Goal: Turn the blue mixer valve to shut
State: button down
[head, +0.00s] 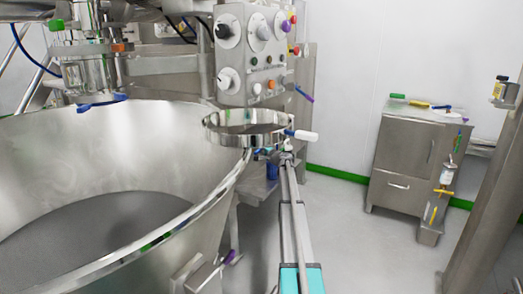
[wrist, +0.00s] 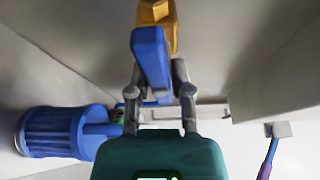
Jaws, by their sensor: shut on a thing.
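The blue mixer valve shows in the wrist view as a long blue handle (wrist: 150,55) in front of an orange-yellow body (wrist: 158,14). My gripper (wrist: 159,82) has its two grey fingers on either side of the lower part of this handle and is shut on it. In the head view my gripper (head: 287,157) is small, beside the big steel bowl's right rim, below a white-handled part. The handle is mostly hidden there, with only bits of blue showing next to the fingers.
A blue ribbed cylinder (wrist: 62,131) lies close to the left of my gripper. A purple-handled part (wrist: 268,157) is at lower right. The steel bowl (head: 205,215) fills the left, with a control panel (head: 250,55) behind. Open floor (head: 345,225) lies between it and a steel cabinet (head: 404,155).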

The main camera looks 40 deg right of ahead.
jog(key=shift+s+a+m, duration=0.1)
jog(key=shift+a+m, duration=0.2)
dwell(1.4)
jog(key=c, duration=0.5)
grip_release()
jog(key=shift+d, duration=0.1)
jog(key=shift+c, duration=0.2)
